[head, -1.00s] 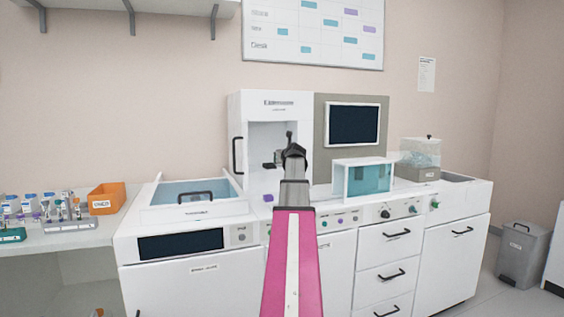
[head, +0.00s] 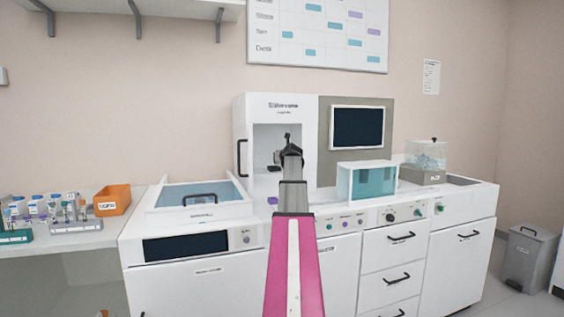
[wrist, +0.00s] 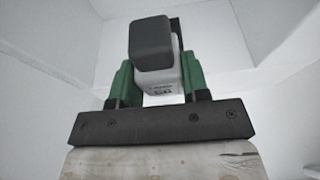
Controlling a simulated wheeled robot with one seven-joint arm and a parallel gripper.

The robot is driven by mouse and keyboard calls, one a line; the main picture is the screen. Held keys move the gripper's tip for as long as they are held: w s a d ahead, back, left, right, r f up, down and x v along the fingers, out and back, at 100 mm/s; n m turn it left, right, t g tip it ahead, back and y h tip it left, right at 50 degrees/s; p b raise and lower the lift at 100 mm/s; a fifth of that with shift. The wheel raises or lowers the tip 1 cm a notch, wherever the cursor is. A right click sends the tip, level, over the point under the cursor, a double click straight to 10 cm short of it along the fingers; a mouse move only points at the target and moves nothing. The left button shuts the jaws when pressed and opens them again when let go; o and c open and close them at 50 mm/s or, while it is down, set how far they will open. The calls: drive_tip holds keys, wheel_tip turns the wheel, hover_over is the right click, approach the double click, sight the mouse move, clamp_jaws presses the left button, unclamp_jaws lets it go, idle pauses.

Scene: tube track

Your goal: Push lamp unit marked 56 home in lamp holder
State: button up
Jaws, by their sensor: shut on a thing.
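The lamp unit marked 56 (wrist: 164,82) is a white block with a printed label, in the middle of the wrist view. My gripper (wrist: 158,76) is shut on it, with a green finger on each side. A dark grey block (wrist: 152,44) sits at the top of the unit in that view; I cannot tell whether it belongs to the unit or to the holder. A black strip (wrist: 175,25) shows behind it. In the head view my arm reaches into the white cabinet's open bay (head: 267,136) and hides most of what is there. I cannot make out the lamp holder or how the unit sits in it.
White bay walls (wrist: 280,75) stand close around the gripper. A dark screen (head: 357,128) is right of the bay, with a teal-windowed box (head: 372,182) below it. A lidded basin (head: 195,195) is to the left. Tube racks (head: 75,224) and an orange bin (head: 112,200) stand further left.

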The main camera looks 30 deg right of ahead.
drive_tip(key=shift+w+d, duration=0.35)
drive_tip(key=shift+w, duration=1.1)
drive_tip(key=shift+w+d, duration=0.35)
drive_tip(key=shift+w, duration=1.05)
drive_tip(key=shift+w+d, duration=0.35)
drive_tip(key=shift+w, duration=1.1)
drive_tip(key=shift+w+f, duration=0.1)
drive_tip(key=shift+f, duration=0.6)
drive_tip(key=shift+f, duration=1.15)
idle(1.8)
